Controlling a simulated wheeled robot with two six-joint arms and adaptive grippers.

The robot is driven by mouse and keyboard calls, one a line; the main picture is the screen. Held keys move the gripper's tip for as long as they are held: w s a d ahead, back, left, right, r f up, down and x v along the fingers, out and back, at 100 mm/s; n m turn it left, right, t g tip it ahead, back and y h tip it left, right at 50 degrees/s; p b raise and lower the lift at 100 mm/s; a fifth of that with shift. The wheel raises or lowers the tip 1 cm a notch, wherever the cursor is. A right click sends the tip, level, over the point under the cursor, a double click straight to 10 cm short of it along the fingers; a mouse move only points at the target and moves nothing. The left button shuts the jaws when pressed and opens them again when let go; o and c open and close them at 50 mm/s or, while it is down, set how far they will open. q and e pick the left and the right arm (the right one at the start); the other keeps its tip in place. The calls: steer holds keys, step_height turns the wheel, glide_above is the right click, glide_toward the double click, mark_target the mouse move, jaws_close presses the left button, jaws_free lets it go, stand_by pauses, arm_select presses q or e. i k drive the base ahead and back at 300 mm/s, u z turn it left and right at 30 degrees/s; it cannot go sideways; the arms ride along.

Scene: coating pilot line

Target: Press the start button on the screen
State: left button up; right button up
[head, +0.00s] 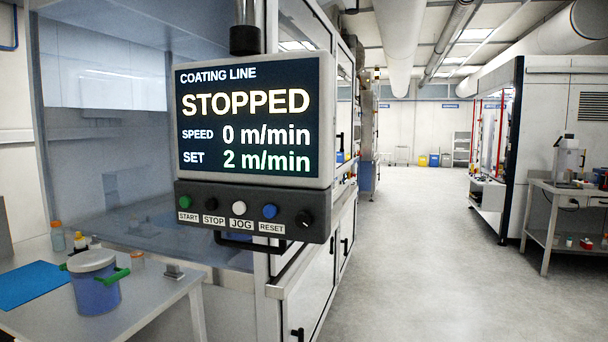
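The control screen (254,118) hangs from a dark post at the centre left. It reads COATING LINE, STOPPED, SPEED 0 m/min, SET 2 m/min. A dark button panel (252,214) is fixed below it. The green start button (184,202) is at the panel's left end, above its START label. To its right are a black STOP button (211,204), a white JOG button (238,208), a blue RESET button (270,211) and a black knob (304,219). Neither of my grippers shows in the head view.
A table (150,312) at the lower left holds a blue pot (97,294) with green handles, a blue mat (32,285) and small bottles. A glass-walled cabinet stands behind the screen. The floor (430,260) to the right is clear, up to a grey bench (566,190).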

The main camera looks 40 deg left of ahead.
mark_target(185, 203)
steer(key=u, duration=1.6)
